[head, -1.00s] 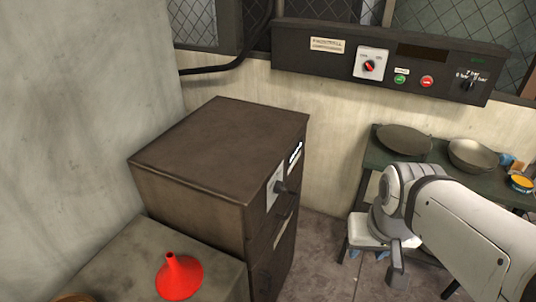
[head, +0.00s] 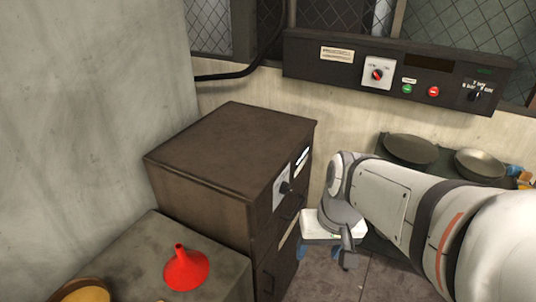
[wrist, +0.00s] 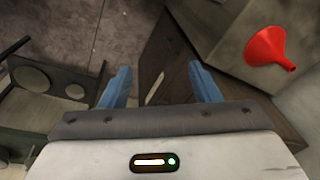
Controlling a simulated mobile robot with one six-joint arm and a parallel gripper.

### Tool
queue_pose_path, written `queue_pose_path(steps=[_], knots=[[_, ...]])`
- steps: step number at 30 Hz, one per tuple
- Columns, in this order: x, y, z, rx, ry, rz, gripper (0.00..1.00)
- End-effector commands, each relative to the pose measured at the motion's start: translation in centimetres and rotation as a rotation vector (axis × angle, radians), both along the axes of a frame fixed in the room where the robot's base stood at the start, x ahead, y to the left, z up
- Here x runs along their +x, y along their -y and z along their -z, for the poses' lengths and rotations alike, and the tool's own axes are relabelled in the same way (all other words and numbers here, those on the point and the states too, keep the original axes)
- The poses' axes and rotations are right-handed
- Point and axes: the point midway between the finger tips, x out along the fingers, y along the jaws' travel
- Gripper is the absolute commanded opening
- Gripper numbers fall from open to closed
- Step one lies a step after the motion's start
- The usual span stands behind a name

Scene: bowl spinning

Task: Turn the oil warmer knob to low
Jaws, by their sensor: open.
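A brown metal cabinet (head: 225,150), likely the oil warmer, stands by the wall. A dark knob (head: 286,188) sits on a pale plate on its right-hand face; its setting is too small to read. My gripper (head: 325,252) is to the right of the cabinet and lower than the knob, apart from it, and partly hidden by my wrist. In the wrist view, the two blue fingers of my gripper (wrist: 162,86) are spread with nothing held between them. The cabinet (wrist: 178,60) shows beyond the fingers, with a pale handle between them; the knob cannot be made out there.
A wall panel (head: 310,70) carries another knob (head: 377,74), buttons and a selector. A red funnel (head: 186,268) stands on a grey block (head: 140,262) left of the cabinet. Pans (head: 410,149) rest on a dark table at right. Floor shows between cabinet and table.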

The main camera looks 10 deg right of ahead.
Motion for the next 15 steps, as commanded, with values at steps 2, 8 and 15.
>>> queue_pose_path(steps=[2,8,15], knots=[[0.5,-0.6,1.0,0.106,-0.105,0.072,0.57],[3.3,-3.5,2.8,0.462,-0.352,0.280,0.57],[10.0,-4.1,4.1,0.943,-0.509,0.564,0.57]])
